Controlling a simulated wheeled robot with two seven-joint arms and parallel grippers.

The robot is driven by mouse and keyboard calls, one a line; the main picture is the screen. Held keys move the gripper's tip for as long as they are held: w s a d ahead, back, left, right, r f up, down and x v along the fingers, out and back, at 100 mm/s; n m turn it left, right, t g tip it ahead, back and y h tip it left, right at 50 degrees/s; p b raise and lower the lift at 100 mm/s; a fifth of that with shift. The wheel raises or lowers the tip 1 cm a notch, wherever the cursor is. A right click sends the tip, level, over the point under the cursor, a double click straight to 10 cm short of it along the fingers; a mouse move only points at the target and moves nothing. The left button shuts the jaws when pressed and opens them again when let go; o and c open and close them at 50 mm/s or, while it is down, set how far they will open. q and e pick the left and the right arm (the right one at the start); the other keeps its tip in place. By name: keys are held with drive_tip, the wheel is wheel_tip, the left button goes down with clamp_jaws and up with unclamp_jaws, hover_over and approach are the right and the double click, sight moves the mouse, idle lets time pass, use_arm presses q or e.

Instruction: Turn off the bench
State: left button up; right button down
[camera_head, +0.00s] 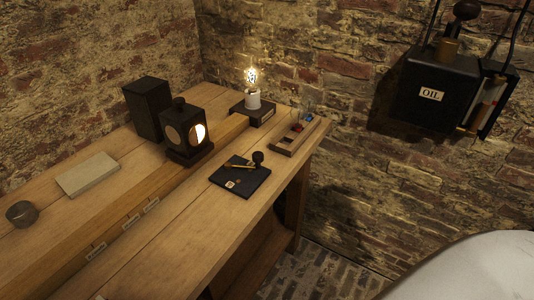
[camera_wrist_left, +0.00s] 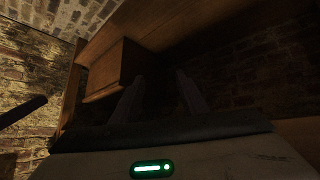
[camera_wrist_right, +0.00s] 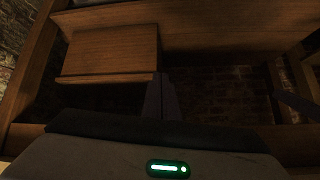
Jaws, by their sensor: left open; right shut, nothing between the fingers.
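The wooden bench (camera_head: 150,255) runs from lower left to the middle in the head view. On it a bulb (camera_head: 251,76) glows in a white holder on a dark base. A black lamp (camera_head: 187,130) with round windows is also lit. A black switch plate (camera_head: 240,177) with a brass lever and dark knob lies near the bench's front edge. My left gripper (camera_wrist_left: 160,95) is open and empty in the left wrist view, facing dark woodwork under a bench. My right gripper (camera_wrist_right: 161,97) is shut and empty in the right wrist view, near similar woodwork. Neither gripper shows in the head view.
A wooden holder (camera_head: 292,138) with red and blue pieces sits at the bench's right end. A black box (camera_head: 146,107), a pale slab (camera_head: 88,174) and a round tin (camera_head: 22,214) stand behind.

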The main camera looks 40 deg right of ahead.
drive_tip(key=w+d+r+m+t+b, duration=0.25)
drive_tip(key=w+d+m, duration=0.2)
drive_tip(key=d, duration=0.25)
drive_tip(key=w+d+r+m+t+b, duration=0.2)
drive_tip(key=w+d+r+m+b, duration=0.15)
drive_tip(key=w+d, duration=0.3)
use_arm(q)
wheel_tip(320, 180, down, 6)
drive_tip(key=b, duration=0.3)
drive_tip(key=shift+w+d+f, duration=0.25)
drive_tip(key=shift+w+d, duration=0.15)
drive_tip(key=shift+d, duration=0.05)
use_arm(e)
drive_tip(key=w+d+r+m+t, duration=0.2)
drive_tip(key=w+d+r+m, duration=0.1)
drive_tip(key=r, duration=0.6)
drive_tip(key=w+d+r+m+t, duration=0.3)
drive_tip(key=d+r+m, duration=0.3)
drive_tip(key=r, duration=0.4)
drive_tip(key=shift+d+r+m, duration=0.15)
drive_tip(key=shift+d+m, duration=0.15)
drive_tip(key=shift+d, duration=0.55)
drive_tip(key=shift+w, duration=0.15)
